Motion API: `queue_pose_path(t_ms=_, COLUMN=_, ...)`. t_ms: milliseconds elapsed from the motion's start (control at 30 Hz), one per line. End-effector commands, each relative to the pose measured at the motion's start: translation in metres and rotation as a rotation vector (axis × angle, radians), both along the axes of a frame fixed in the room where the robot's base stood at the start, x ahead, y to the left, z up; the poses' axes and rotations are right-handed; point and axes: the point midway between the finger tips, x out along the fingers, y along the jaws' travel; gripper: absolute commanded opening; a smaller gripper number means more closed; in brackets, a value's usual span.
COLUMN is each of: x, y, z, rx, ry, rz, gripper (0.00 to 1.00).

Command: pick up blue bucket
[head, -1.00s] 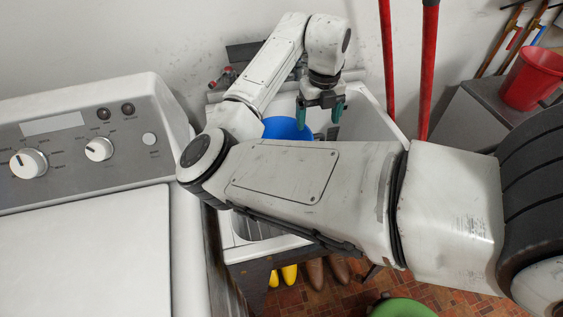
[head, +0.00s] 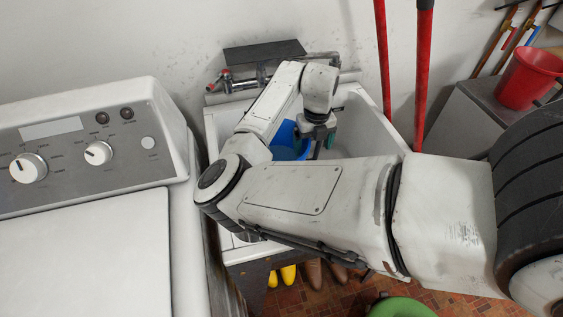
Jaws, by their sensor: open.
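The blue bucket (head: 284,141) stands inside the white utility tub (head: 371,121). My arm covers much of its left and front sides. The fingers are open. I cannot tell whether a finger touches the rim or whether the bucket's wall is between them.
A white washing machine (head: 90,220) stands left of the tub. Red poles (head: 424,75) lean on the wall at its right. A red bucket (head: 529,78) sits on a grey cabinet (head: 462,118). Yellow boots (head: 288,275) and a green object (head: 402,307) are on the floor below.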

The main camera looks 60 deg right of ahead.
Motion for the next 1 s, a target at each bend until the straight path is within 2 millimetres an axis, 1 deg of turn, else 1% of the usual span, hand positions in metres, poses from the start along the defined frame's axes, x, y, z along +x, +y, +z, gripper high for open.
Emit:
queue_pose_path(t_ms=100, x=0.0001, y=0.0000, z=0.0003, rx=0.000, ry=0.000, rz=0.000, gripper=0.87)
queue_pose_path(t_ms=167, x=0.0001, y=0.0000, z=0.0003, rx=0.000, ry=0.000, rz=0.000, gripper=0.82)
queue_pose_path(t_ms=1000, x=-0.0016, y=-0.0008, z=0.0006, rx=-0.003, ry=0.004, rz=-0.002, gripper=0.01)
